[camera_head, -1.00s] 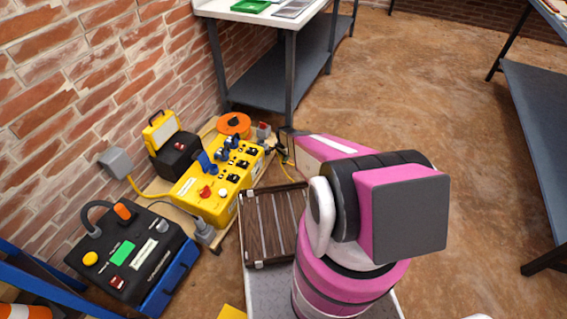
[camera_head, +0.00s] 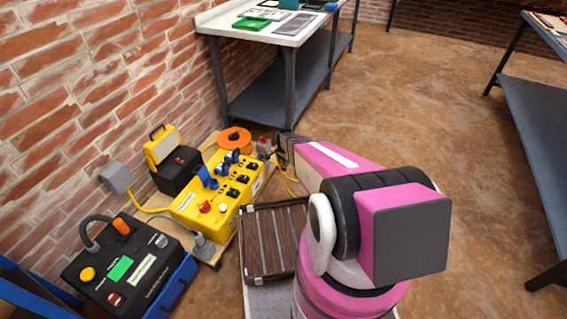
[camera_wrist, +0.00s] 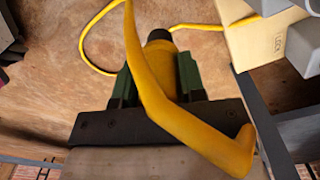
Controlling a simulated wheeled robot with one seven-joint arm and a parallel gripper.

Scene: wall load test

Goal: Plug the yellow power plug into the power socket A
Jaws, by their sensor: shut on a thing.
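My gripper (camera_head: 280,151) reaches out low to the right of a yellow power box with blue sockets and black outlets (camera_head: 219,191). In the wrist view its green fingers (camera_wrist: 157,78) are shut on the yellow power plug (camera_wrist: 159,60), whose dark end points away from my wrist. A yellow cable (camera_wrist: 150,85) runs in front of the fingers and curves over the floor. The plug is apart from any socket I can make out. Socket A's label is too small to read, so I cannot tell which outlet it is.
A black box with a green panel (camera_head: 121,269) and a black-yellow case (camera_head: 178,168) stand by the brick wall. An orange reel (camera_head: 235,138) lies behind the power box. A slatted wooden crate (camera_head: 262,270) is in front. Open floor lies right; a table (camera_head: 258,37) stands behind.

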